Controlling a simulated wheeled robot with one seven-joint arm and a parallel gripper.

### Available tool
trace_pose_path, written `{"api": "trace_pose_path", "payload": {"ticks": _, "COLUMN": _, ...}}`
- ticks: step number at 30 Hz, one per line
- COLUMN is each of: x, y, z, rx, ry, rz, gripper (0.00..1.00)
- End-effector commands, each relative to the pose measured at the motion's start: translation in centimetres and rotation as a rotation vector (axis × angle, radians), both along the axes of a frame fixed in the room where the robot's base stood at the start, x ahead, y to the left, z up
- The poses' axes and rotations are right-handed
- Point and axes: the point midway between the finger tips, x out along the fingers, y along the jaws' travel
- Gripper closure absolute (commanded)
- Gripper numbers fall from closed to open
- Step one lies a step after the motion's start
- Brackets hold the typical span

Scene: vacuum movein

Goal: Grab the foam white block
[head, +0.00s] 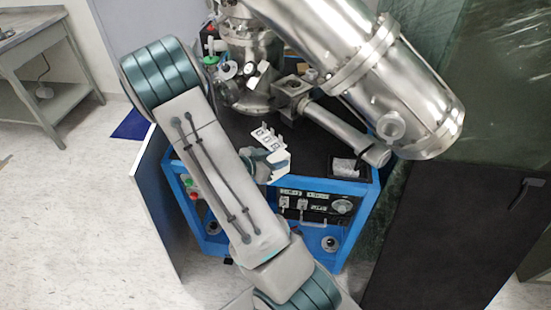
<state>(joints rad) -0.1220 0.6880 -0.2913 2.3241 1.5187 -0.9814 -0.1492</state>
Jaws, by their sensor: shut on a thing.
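My gripper (275,156) is over the black top of the blue cart, just right of my arm's long link. A small white block (266,137) with dark slots shows at the gripper's far end. The gripper is shut on this white block. My arm partly hides the gripper, and the fingertips are too small to make out clearly. I cannot tell whether the block touches the cart top.
The blue cart (352,213) has a control panel in front and a small dark tray (346,170) holding something whitish. A large metal vacuum chamber (365,75) hangs over it. A dark cabinet (440,235) stands right, a grey table (35,45) far left. Open floor lies lower left.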

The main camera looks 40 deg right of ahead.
Motion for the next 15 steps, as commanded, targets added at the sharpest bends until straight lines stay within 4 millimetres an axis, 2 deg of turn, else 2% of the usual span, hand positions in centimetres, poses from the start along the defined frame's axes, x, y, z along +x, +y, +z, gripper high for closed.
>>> {"api": "trace_pose_path", "payload": {"ticks": 1, "x": 0.01, "y": 0.02, "z": 0.00, "rx": 0.000, "ry": 0.000, "rz": 0.001, "gripper": 0.62}}
{"api": "trace_pose_path", "payload": {"ticks": 3, "x": 0.02, "y": 0.02, "z": 0.00, "rx": 0.000, "ry": 0.000, "rz": 0.001, "gripper": 0.42}}
{"api": "trace_pose_path", "payload": {"ticks": 4, "x": 0.02, "y": 0.02, "z": 0.00, "rx": 0.000, "ry": 0.000, "rz": 0.001, "gripper": 0.39}}
{"api": "trace_pose_path", "payload": {"ticks": 11, "x": 0.03, "y": 0.02, "z": 0.01, "rx": 0.000, "ry": 0.000, "rz": 0.001, "gripper": 0.39}}
{"api": "trace_pose_path", "payload": {"ticks": 15, "x": 0.10, "y": 0.66, "z": 0.28, "rx": 0.001, "ry": -0.001, "rz": 0.004, "gripper": 0.39}}
